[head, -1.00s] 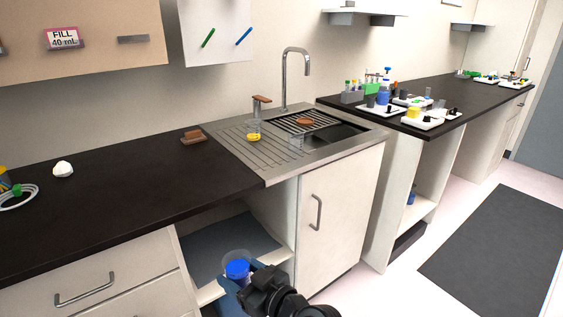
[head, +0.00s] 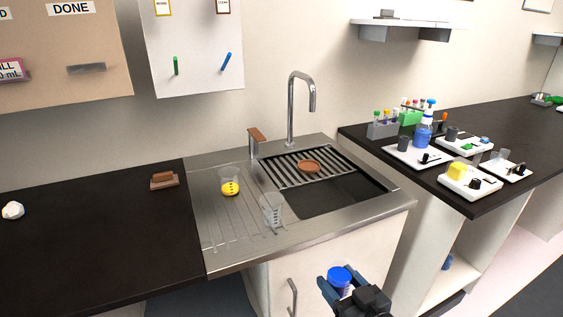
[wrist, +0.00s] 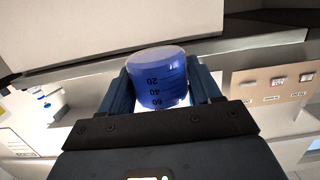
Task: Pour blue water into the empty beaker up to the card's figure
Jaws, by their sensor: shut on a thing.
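My gripper (head: 345,290) is shut on a beaker of blue water (head: 340,276), in front of the sink cabinet and below counter height. In the wrist view the blue beaker (wrist: 158,78) sits between both fingers, its scale marks showing 20, 40 and 60. The empty clear beaker (head: 272,211) stands on the sink's drainboard near the front, up and left of my gripper. The pink-edged card (head: 14,71) is cut off at the left edge; only part of "FILL" and "0 mL" shows.
A beaker of yellow liquid (head: 230,186) stands on the drainboard behind the empty one. A tall faucet (head: 291,110) rises behind the sink basin (head: 340,193). A brown block (head: 164,181) lies on the dark counter at left. The right counter holds several white trays and a blue bottle (head: 423,132).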

